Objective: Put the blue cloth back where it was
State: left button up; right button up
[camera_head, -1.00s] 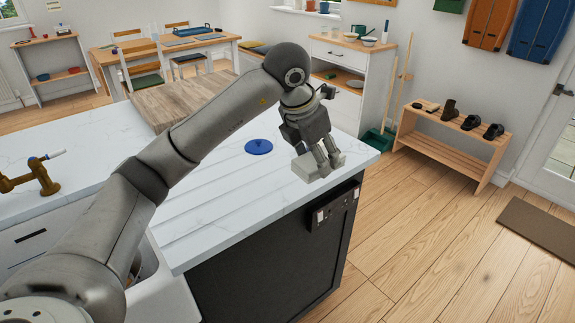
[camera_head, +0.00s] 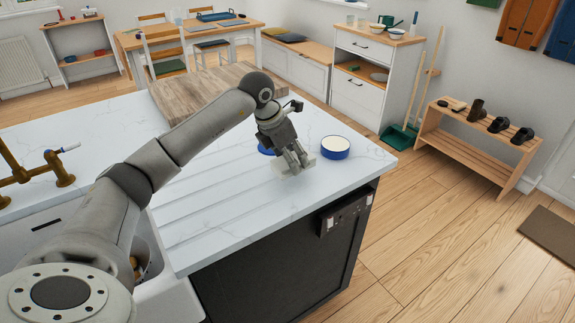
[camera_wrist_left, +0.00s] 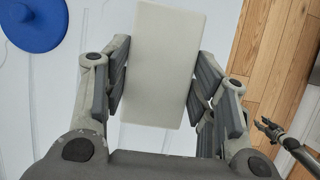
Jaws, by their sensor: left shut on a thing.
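My left gripper (camera_head: 294,160) is shut on a pale grey-white rectangular block (camera_wrist_left: 165,62) above the white counter. In the left wrist view, the block lies flat between the two finger pairs and sticks out past them. I cannot make out a blue cloth in either view. A blue round lid (camera_wrist_left: 30,22) with a knob lies on the counter; in the head view it is partly behind my left gripper. A gripper that looks like my right one (camera_wrist_left: 268,130) shows over the floor; its jaw state is unclear.
A blue-sided round dish (camera_head: 335,147), whitish inside, stands on the counter (camera_head: 225,215) right of my left gripper. A wooden board (camera_head: 205,88) lies behind my arm. A brass tap (camera_head: 62,172) stands at the left. The counter's front right is clear.

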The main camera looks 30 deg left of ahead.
pick_arm(q)
jog(key=shift+a+f, duration=0.45)
jog(key=shift+f, duration=0.05)
jog(key=f+p, duration=0.1)
jog(key=f, duration=0.2)
jog(key=shift+a+p, duration=0.2)
jog(key=shift+p, duration=0.1)
jog(key=shift+w+f, duration=0.1)
jog(key=shift+f, duration=0.25)
pick_arm(e)
jog(key=shift+w+d+r, duration=0.1)
jog(key=shift+w+r, duration=0.15)
jog(key=shift+r, duration=0.5)
pick_arm(q)
jog(key=o, duration=0.9)
pick_arm(e)
jog(key=shift+r, duration=0.1)
pick_arm(q)
jog(key=b+v, duration=0.1)
jog(key=v, duration=1)
jog(key=shift+b, duration=0.4)
jog(key=shift+s+r, duration=0.25)
jog(key=shift+r, duration=0.35)
pick_arm(e)
jog(key=shift+w+f, duration=0.2)
jog(key=shift+f, duration=0.7)
